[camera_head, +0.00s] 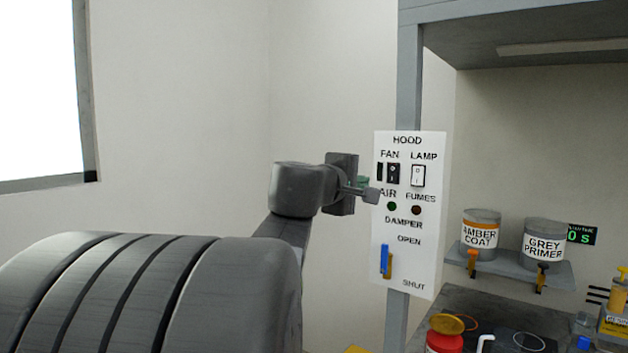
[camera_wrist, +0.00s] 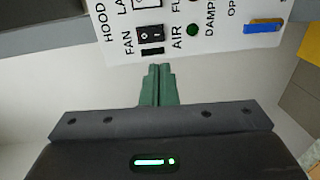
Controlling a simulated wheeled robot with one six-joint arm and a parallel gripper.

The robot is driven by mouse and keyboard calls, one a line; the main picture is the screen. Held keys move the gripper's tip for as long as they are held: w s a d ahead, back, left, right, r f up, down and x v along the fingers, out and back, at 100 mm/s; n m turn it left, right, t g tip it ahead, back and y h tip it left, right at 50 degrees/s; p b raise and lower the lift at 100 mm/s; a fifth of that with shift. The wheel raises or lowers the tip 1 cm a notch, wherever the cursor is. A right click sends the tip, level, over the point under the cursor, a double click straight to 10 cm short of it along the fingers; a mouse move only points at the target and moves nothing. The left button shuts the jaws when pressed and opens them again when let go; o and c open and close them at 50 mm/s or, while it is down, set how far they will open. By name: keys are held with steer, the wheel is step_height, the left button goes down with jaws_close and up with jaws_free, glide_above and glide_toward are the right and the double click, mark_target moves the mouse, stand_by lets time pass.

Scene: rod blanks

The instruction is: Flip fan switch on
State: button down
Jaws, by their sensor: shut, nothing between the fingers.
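The black fan switch (camera_head: 393,173) is a rocker under the word FAN on the white hood panel (camera_head: 420,283). It also shows in the wrist view (camera_wrist: 150,36), just beyond my fingertips. My gripper (camera_head: 371,195) is shut and empty, with its tip in front of the panel's left edge, a little below and left of the switch. In the wrist view its green fingers (camera_wrist: 159,70) are together and point toward the switch. I cannot tell whether they touch the panel. The AIR light (camera_head: 392,206) below the switch is dark green.
A white LAMP switch (camera_head: 418,175) is right of the fan switch. A dark FUMES light (camera_head: 416,210) and a blue damper lever (camera_head: 385,259) near OPEN sit lower. Right of the panel, a shelf (camera_head: 515,268) holds an amber coat can (camera_head: 480,234) and a grey primer can (camera_head: 543,243).

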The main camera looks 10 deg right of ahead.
mark_target(391, 181)
steer(key=shift+s+a+r, duration=0.1)
steer(key=p+x, duration=0.3)
steer(key=x, duration=0.9)
steer(key=shift+w+d, duration=0.25)
steer(key=shift+w, duration=0.05)
steer(key=shift+w+d, duration=0.45)
steer(key=shift+f, duration=0.25)
steer(key=shift+d+f, duration=0.1)
steer(key=shift+f, duration=0.05)
steer(key=shift+b, duration=0.3)
